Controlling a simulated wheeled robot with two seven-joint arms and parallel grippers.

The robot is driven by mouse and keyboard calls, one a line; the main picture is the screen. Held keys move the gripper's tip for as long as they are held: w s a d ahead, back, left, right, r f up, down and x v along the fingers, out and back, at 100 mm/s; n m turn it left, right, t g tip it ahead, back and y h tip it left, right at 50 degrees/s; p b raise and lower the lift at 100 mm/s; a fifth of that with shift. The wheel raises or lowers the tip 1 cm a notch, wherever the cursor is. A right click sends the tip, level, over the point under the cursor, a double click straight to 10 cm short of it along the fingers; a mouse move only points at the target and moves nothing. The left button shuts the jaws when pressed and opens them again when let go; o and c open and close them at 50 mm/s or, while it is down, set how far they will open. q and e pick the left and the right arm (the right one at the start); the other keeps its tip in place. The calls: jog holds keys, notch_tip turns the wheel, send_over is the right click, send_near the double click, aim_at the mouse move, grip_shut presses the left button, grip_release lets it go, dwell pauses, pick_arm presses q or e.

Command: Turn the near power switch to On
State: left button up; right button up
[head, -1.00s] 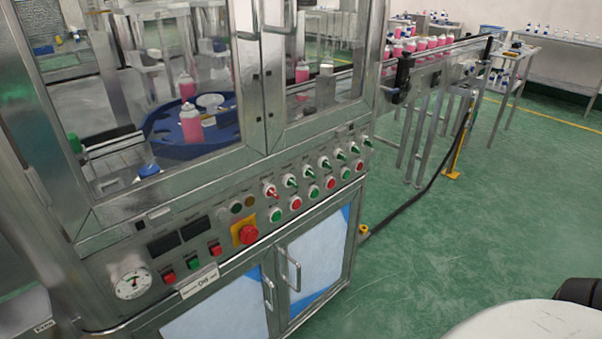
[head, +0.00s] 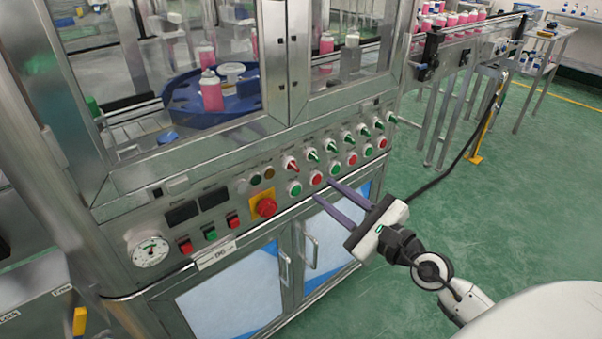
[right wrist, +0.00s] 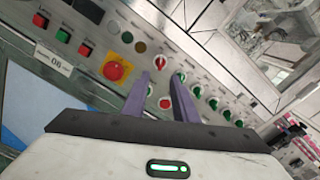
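A row of rotary switches runs along the grey control panel (head: 228,204). The switch at the near end of the row has a red handle (head: 291,165); the others have green handles (head: 313,155). The labels are too small to read, so I cannot tell its marked position. The red-handled switch also shows in the right wrist view (right wrist: 161,62). My right gripper (head: 325,191) is open and empty in front of the panel, below and right of that switch. In the right wrist view its two fingers (right wrist: 160,78) stand apart, pointing toward the panel. My left gripper is not in view.
Green and red push buttons (head: 294,188) sit below the switches. A red emergency button on a yellow plate (head: 265,207) is to their left. A gauge (head: 150,249) is further left. Cabinet doors with handles (head: 311,246) are below.

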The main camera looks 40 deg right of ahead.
aim_at(297, 169)
jog(key=w, duration=0.3)
jog(key=w+p, duration=0.1)
jog(key=w, duration=0.6)
jog(key=shift+w+a, duration=0.15)
jog(key=shift+a, duration=0.2)
jog(key=shift+c, duration=0.2)
grip_shut()
